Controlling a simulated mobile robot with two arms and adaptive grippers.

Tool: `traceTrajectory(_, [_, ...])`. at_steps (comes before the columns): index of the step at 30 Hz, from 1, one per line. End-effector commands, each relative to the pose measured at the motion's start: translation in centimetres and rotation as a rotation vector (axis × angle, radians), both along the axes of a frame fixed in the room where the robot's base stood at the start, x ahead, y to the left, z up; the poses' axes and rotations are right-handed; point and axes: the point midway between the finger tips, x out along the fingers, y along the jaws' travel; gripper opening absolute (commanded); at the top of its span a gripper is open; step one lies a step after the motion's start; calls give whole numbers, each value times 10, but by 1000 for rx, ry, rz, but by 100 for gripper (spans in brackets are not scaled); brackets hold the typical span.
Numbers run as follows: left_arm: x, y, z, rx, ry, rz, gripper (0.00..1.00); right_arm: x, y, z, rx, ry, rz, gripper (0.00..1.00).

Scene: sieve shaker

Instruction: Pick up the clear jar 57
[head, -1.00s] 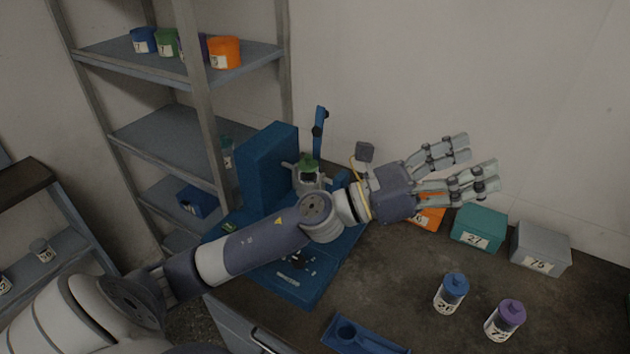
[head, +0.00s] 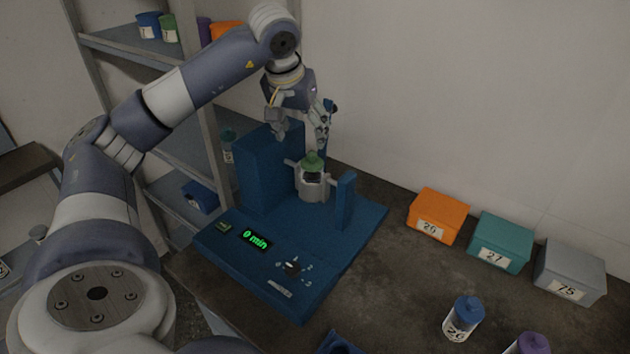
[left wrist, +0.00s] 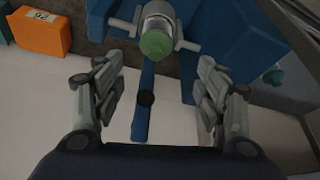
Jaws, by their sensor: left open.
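A jar with a green lid (head: 312,162) stands in the holder of the blue shaker (head: 335,235); no number on it can be read, so I cannot tell whether it is jar 57. In the left wrist view the jar's clear body (left wrist: 158,20) shows at the top, lid toward me, with grey clamp arms on both sides. My left gripper (head: 300,130) is open and empty, fingers pointing down above the jar and apart from it. In the left wrist view its fingers (left wrist: 160,95) are spread wide, with the jar beyond their tips. My right gripper is not in view.
The shaker's display (head: 256,240) reads 0 min. A blue post (head: 345,200) stands right of the jar and a tall blue block (head: 265,170) left. Orange (head: 438,215), teal (head: 500,243) and grey boxes (head: 568,272) line the wall. A blue-lidded jar (head: 463,318) stands at front right.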

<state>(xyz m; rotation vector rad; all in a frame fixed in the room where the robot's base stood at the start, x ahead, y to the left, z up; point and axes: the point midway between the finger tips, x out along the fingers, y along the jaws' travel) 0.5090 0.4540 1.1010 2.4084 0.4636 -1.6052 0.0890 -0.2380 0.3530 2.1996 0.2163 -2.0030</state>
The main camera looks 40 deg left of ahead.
Motion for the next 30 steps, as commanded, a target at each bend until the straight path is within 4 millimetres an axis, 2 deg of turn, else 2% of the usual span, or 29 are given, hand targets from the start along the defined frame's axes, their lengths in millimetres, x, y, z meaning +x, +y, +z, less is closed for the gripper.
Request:
traceTrajectory(6, [11, 7, -32, 6, 9, 2, 66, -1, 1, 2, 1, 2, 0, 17])
traceTrajectory(14, [21, 8, -51, 4, 6, 0, 66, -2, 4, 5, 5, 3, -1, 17])
traceTrajectory(22, [41, 10, -85, 2, 8, 1, 66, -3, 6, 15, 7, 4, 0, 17])
traceTrajectory(30, [45, 12, -94, 3, 4, 1, 66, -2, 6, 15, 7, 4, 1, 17])
